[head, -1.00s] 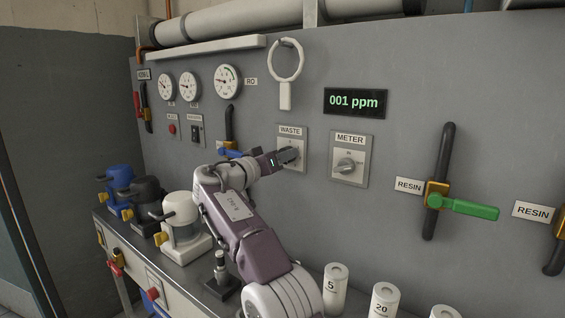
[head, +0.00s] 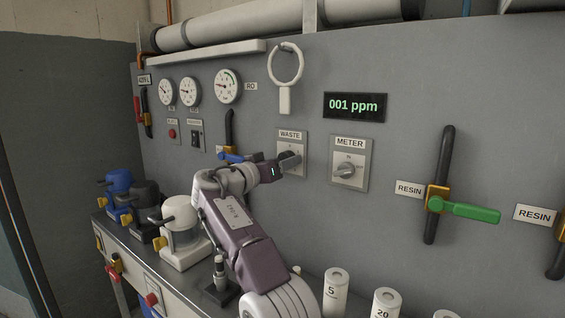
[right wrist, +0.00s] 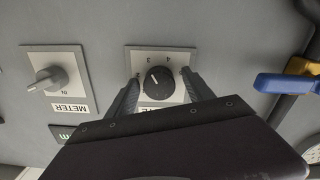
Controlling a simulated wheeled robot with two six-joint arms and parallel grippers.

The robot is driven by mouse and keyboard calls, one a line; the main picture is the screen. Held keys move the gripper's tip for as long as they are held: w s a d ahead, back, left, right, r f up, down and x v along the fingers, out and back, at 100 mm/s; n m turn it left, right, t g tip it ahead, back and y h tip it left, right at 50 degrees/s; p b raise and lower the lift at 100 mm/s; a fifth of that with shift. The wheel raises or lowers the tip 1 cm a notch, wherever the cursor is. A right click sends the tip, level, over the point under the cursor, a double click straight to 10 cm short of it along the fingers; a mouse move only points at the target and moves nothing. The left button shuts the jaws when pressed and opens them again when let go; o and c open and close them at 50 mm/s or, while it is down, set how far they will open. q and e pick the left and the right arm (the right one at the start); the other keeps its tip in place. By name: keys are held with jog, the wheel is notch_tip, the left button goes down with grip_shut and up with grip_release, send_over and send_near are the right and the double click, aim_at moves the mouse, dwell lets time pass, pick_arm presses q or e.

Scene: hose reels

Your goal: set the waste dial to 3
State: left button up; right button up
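The waste dial is a round dark knob (right wrist: 160,82) on a pale plate under the WASTE label (head: 290,134). In the right wrist view the plate appears upside down, with 3 and 4 legible along its upper part. A small pale mark shows on the knob; which number it points to is not clear. My right gripper (right wrist: 162,92) faces the dial, its two fingers apart on either side of the knob with visible gaps. In the head view my right gripper (head: 289,160) covers much of the dial. My left gripper is not in view.
A METER knob (head: 346,171) sits just right of the dial. A blue-handled valve (head: 232,156) is close on the left. A green-handled valve (head: 463,210) is further right. Canisters and numbered white cylinders (head: 335,292) stand on the bench below.

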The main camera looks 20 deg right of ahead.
jog(key=shift+r, duration=0.15)
jog(key=b+v, duration=0.1)
jog(key=v, duration=0.8)
jog(key=shift+s, duration=0.1)
